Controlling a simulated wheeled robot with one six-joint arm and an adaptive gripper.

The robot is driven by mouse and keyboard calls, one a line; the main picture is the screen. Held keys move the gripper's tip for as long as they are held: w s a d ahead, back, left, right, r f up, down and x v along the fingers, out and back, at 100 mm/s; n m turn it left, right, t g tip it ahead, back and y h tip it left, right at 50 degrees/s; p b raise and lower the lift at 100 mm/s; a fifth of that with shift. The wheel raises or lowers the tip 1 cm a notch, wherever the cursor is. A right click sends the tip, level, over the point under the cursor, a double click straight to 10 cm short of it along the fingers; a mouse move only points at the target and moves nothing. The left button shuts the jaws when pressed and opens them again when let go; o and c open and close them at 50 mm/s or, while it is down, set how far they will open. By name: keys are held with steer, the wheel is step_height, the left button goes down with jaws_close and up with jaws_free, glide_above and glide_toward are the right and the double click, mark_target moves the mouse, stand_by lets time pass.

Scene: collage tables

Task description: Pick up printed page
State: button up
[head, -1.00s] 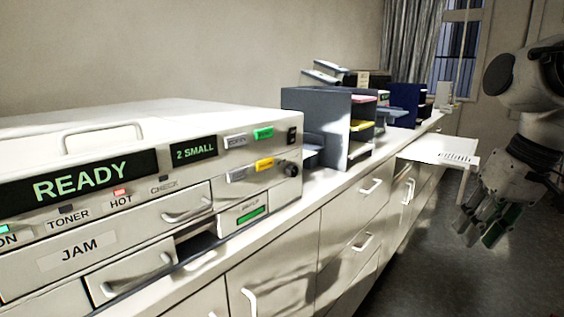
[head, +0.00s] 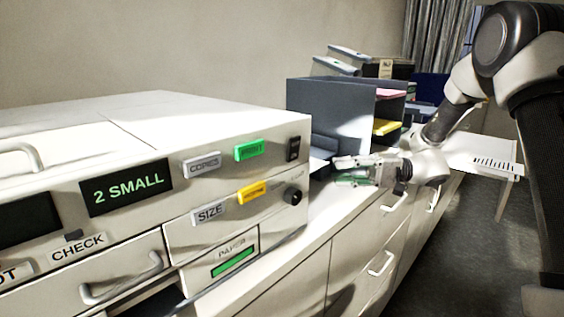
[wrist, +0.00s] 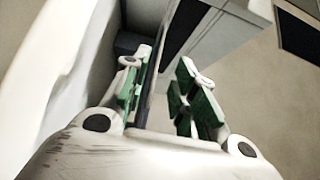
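The cream printer (head: 190,120) fills the left of the head view, its display reading "2 SMALL". A pale sheet-like patch (head: 318,164) shows at the printer's right end, just left of my fingertips; I cannot tell whether it is the printed page or a tray. My gripper (head: 338,171) points left, above the counter and in front of the grey organizer. In the wrist view my gripper (wrist: 163,92) is open, its green-padded fingers apart. A thin dark strip shows between them, but I cannot tell whether it is touched. No page is clearly seen held.
The grey organizer (head: 318,98) with pink and yellow papers stands close behind my gripper. The cabinet counter (head: 305,228) runs below, with protruding handles. A white side table (head: 490,158) stands at the right. Open floor (head: 480,235) lies right of the cabinets.

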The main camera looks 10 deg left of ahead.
steer(key=a, duration=0.4)
steer(key=s+a, duration=0.1)
steer(key=a, duration=0.1)
steer(key=shift+a, duration=0.15)
jaws_close()
